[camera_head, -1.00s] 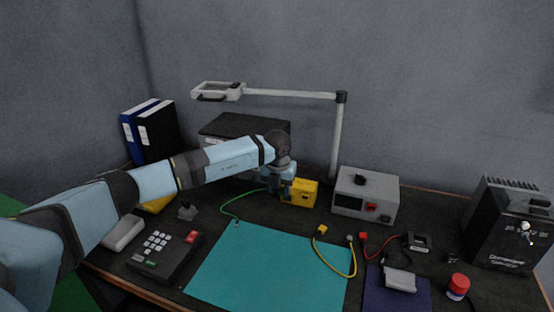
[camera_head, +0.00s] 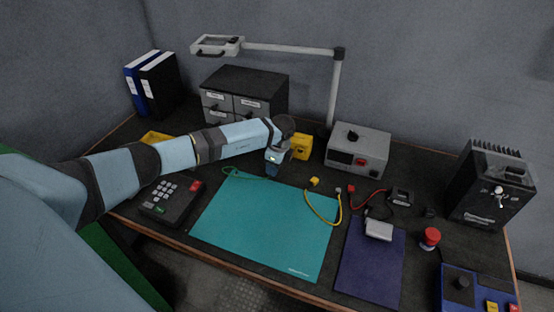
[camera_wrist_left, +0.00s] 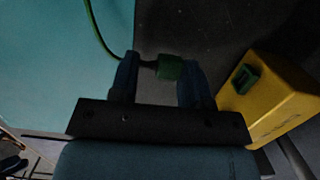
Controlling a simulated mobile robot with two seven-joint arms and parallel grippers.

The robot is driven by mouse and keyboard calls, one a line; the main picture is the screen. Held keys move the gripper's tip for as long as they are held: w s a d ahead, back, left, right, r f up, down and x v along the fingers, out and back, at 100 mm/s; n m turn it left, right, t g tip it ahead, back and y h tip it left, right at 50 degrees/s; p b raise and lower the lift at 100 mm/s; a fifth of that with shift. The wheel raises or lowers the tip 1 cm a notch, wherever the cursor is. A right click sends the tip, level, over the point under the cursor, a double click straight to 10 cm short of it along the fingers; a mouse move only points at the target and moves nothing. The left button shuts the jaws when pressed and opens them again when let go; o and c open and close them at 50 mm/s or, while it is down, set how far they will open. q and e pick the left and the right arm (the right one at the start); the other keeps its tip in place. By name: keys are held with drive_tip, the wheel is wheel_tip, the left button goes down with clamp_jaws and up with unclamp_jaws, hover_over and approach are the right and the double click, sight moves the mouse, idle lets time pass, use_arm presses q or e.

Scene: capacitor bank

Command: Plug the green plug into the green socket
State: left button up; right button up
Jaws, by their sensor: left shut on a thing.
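My left gripper (camera_head: 271,172) is shut on the green plug (camera_wrist_left: 171,68), which shows between the two fingertips in the left wrist view. A green cable (camera_wrist_left: 97,28) runs from the plug across the teal mat. The green socket (camera_wrist_left: 243,79) is on a face of the yellow box (camera_wrist_left: 268,100), to the right of the fingers in that view; plug and socket are apart. In the head view, the yellow box (camera_head: 300,147) stands just behind and right of the gripper. The plug is hidden by the gripper there. My right gripper is not in view.
The teal mat (camera_head: 262,225) is bare in front. A yellow plug (camera_head: 314,182) with its cable lies right of the gripper. A grey instrument (camera_head: 357,150) and the lamp post (camera_head: 334,95) stand behind right. A keypad (camera_head: 170,200) lies under my arm; drawers (camera_head: 243,95) stand behind.

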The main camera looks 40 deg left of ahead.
use_arm(q)
drive_tip(key=shift+w, duration=0.1)
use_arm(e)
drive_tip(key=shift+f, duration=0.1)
use_arm(q)
drive_tip(key=shift+w+a+f+b, duration=0.1)
drive_tip(key=shift+w+a+b, duration=0.05)
drive_tip(key=shift+w+b, duration=0.4)
drive_tip(key=shift+w+a+f+b, duration=0.1)
drive_tip(key=shift+w+b, duration=0.2)
drive_tip(key=shift+b, duration=0.35)
drive_tip(key=w+b, duration=0.2)
drive_tip(key=b, duration=0.1)
drive_tip(key=shift+w+a, duration=0.3)
drive_tip(key=shift+w, duration=0.1)
drive_tip(key=shift+w+a+r+b, duration=0.15)
drive_tip(key=shift+w+b, duration=0.15)
drive_tip(key=shift+w, duration=0.2)
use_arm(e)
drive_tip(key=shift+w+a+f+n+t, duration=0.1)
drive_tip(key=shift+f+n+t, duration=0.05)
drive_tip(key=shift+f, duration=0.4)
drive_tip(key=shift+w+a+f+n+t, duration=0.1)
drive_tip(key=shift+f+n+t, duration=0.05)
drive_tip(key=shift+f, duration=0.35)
use_arm(q)
drive_tip(key=shift+r, duration=0.1)
drive_tip(key=shift+p, duration=0.6)
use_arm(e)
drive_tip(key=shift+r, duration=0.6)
